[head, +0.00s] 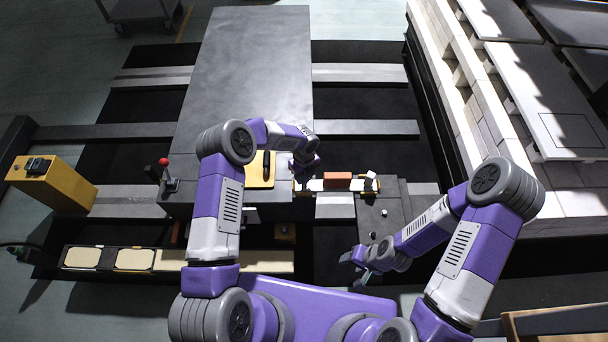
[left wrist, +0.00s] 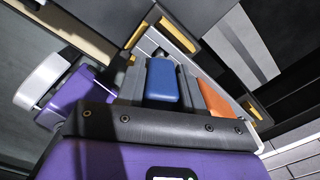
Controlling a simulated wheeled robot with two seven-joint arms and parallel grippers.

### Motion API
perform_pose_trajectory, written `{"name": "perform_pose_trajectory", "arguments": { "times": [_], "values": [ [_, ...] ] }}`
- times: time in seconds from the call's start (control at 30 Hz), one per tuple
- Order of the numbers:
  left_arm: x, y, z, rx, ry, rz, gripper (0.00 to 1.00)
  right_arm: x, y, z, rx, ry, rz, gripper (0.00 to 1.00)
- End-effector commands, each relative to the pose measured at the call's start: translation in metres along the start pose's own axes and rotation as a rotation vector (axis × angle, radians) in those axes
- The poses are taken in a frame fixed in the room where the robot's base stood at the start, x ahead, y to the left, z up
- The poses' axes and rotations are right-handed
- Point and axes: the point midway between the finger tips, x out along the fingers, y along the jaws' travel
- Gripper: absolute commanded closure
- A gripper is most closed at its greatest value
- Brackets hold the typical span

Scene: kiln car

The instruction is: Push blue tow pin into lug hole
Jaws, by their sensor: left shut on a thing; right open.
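The blue tow pin (left wrist: 162,80) shows in the left wrist view as a blue block-shaped end between the two grey fingers of my left gripper (head: 303,177). The gripper is shut on it. In the head view this gripper is at the left end of a white strip (head: 316,185), and my arm hides the pin. I cannot make out the lug hole in either view, nor whether the pin touches it. My right gripper (head: 359,264) is open and empty, low beside the dark block on the right.
An orange block (head: 338,180) sits on the white strip, right of my left gripper. A yellow plate with a black handle (head: 266,166) lies to the left. A red-knobbed lever (head: 165,163) stands further left. White brickwork (head: 480,110) bounds the right side.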

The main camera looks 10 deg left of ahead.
Motion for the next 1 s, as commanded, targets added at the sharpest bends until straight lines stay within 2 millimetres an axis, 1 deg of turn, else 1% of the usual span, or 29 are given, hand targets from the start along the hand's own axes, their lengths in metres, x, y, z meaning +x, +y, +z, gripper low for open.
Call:
{"name": "perform_pose_trajectory", "arguments": {
  "times": [0.1, 1.0],
  "values": [
    [0.004, 0.0, 0.0, 0.0, 0.0, -0.001, 0.99, 0.003, 0.001, 0.0, 0.0, 0.0, 0.0, 0.46],
    [0.026, 0.0, 0.0, 0.0, 0.0, 0.0, 0.99, 0.002, 0.001, 0.0, 0.0, 0.0, 0.0, 0.46]
  ]
}}
